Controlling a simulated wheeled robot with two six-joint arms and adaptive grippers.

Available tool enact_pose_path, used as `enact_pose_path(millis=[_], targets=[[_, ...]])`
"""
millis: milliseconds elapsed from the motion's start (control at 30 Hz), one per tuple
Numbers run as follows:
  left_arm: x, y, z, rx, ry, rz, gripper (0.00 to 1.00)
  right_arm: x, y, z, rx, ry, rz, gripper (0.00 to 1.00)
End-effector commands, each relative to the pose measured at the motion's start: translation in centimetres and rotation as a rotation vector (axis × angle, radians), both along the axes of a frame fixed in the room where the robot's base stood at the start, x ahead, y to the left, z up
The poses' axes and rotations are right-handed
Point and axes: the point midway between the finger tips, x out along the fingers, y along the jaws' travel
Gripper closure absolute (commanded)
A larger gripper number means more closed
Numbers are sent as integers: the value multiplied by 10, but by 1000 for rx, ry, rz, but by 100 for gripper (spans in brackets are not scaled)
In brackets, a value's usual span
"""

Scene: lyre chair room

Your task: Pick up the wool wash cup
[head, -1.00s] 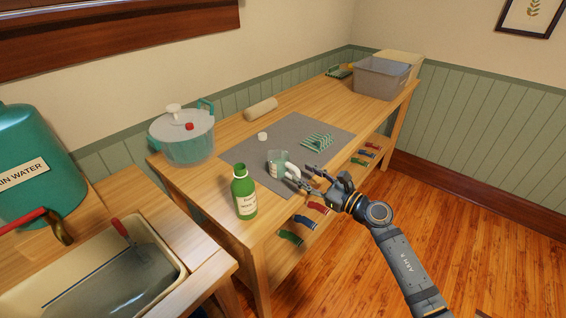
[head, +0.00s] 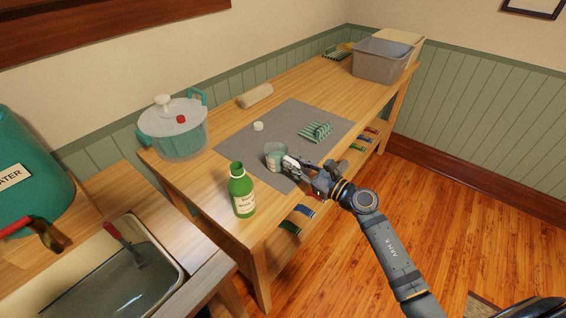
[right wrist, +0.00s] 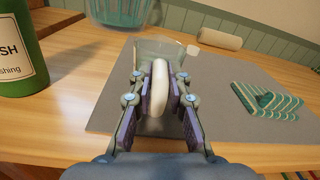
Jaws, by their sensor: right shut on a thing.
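The wool wash cup (head: 274,160) is a small clear cup with a teal tint and a white handle. It stands at the front of the grey mat (head: 312,122), just right of the green bottle (head: 242,192). My right gripper (head: 292,164) is shut on its white handle (right wrist: 160,82), with one finger on each side in the right wrist view. The cup body (right wrist: 165,52) is behind the handle there, partly hidden by the fingers. I cannot tell whether the cup touches the mat. My left gripper is not in view.
A striped green cloth (head: 316,131) and a small white cap (head: 258,126) lie on the mat. A lidded teal tub (head: 178,135), a beige roll (head: 255,96) and a grey bin (head: 380,62) stand farther back. A basin (head: 110,280) is at lower left.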

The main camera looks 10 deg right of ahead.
Motion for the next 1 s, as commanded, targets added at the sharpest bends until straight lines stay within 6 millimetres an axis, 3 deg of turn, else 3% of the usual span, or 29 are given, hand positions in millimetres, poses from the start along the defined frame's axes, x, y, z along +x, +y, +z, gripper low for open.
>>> enact_pose_path(millis=[367,567,800,1000], targets=[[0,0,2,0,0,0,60,0,0,6,0,-3,0,100],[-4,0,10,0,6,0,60,0,0,38,-3,-7,1,100],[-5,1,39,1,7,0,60,-57,11,102,-6,-2,6,100],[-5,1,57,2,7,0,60,-109,20,121,-5,4,5,100]])
